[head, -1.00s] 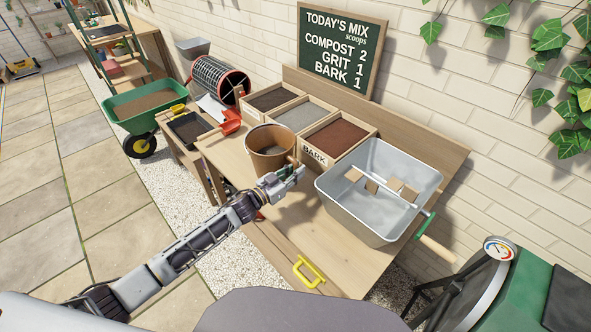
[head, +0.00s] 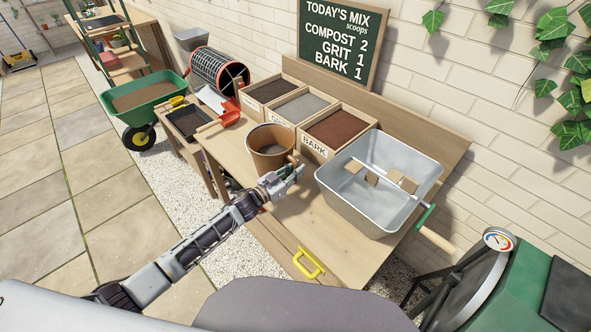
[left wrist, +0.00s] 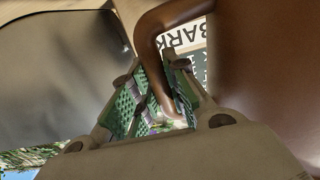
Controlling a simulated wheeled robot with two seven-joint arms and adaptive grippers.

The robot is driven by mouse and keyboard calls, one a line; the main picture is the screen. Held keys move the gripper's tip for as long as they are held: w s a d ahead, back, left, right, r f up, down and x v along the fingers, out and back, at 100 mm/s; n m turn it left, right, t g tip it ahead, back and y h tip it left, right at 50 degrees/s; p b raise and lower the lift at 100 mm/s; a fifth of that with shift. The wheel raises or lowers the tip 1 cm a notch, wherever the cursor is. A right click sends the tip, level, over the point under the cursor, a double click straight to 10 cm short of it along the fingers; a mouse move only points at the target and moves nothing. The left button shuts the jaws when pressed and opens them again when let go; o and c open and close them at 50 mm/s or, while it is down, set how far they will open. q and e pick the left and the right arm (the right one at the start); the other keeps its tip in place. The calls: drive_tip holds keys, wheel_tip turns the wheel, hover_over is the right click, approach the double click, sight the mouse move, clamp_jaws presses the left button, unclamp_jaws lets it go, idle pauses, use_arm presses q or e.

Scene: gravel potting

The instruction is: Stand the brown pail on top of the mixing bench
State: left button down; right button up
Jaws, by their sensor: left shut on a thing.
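The brown pail (head: 270,153) is upright over the left part of the wooden mixing bench (head: 318,228), in front of the bins. Its inside shows a greyish bottom or fill. My left gripper (head: 291,176) is at the pail's right side, shut on its handle. In the left wrist view the brown handle (left wrist: 150,40) runs down between the green-padded fingers (left wrist: 155,108), with the pail's wall (left wrist: 262,70) to the right. I cannot tell whether the pail's base touches the bench top. My right gripper is not in view.
Behind the pail stand wooden bins, one labelled BARK (head: 314,148). A grey metal tub (head: 365,205) with a rod across it stands to the right. A red scoop (head: 229,117) lies to the left. Bare bench top lies in front of the tub and pail.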

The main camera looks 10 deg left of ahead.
use_arm(q)
drive_tip(key=shift+r, duration=0.15)
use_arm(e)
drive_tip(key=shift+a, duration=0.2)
use_arm(q)
drive_tip(key=c, duration=1.9)
unclamp_jaws()
drive_tip(key=shift+f, duration=0.25)
drive_tip(key=o, duration=0.5)
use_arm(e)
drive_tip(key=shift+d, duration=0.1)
use_arm(q)
drive_tip(key=shift+s+a+r, duration=0.1)
drive_tip(key=shift+r, duration=0.05)
drive_tip(key=shift+p+v, duration=2.35)
drive_tip(key=shift+v, duration=3.55)
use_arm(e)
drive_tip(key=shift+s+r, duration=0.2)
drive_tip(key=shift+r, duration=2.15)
